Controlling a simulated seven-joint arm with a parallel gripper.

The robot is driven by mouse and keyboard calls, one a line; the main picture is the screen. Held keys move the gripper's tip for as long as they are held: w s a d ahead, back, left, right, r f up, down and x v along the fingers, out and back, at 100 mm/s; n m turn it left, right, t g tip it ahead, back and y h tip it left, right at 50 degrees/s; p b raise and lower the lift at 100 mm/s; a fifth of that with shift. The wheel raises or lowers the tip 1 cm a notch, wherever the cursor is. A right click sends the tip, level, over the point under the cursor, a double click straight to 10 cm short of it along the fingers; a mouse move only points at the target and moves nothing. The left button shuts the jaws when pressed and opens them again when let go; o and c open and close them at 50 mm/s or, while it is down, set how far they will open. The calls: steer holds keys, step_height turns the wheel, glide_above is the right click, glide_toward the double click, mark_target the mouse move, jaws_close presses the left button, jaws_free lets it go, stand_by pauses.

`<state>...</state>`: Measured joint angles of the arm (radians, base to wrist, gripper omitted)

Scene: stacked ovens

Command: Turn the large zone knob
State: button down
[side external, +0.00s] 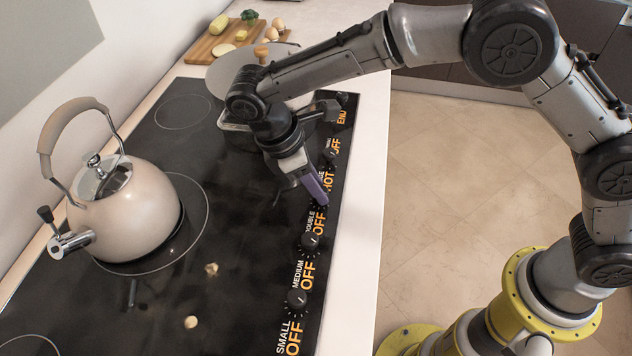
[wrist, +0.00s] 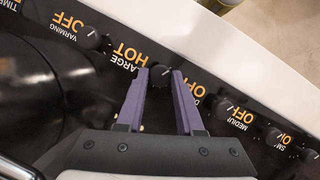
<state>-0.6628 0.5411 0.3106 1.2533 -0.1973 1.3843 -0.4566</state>
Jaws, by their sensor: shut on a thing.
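The large zone knob (wrist: 160,75) is a small dark round knob on the black cooktop's control strip. In the wrist view it sits between the tips of my gripper's purple fingers (wrist: 159,76), and the gripper is shut on it. The orange display beside it (wrist: 130,55) reads LARGE HOT. In the side external view my gripper (side external: 318,188) reaches down to the control strip by the HOT text (side external: 328,182). The knob itself is hidden there behind the fingers.
Close along the strip are the double knob (side external: 310,241), the medium knob (side external: 297,298) and the warming knob (wrist: 90,38), all reading OFF. A beige kettle (side external: 135,215) stands on a left burner. A pan (side external: 232,72) and cutting board (side external: 220,42) are at the back.

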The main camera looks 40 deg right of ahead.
steer(key=shift+r, duration=0.1)
steer(key=c, duration=0.6)
jaws_free()
steer(key=shift+o, duration=0.2)
steer(key=v, duration=1.3)
steer(key=shift+r, duration=0.35)
steer(key=shift+a, duration=0.15)
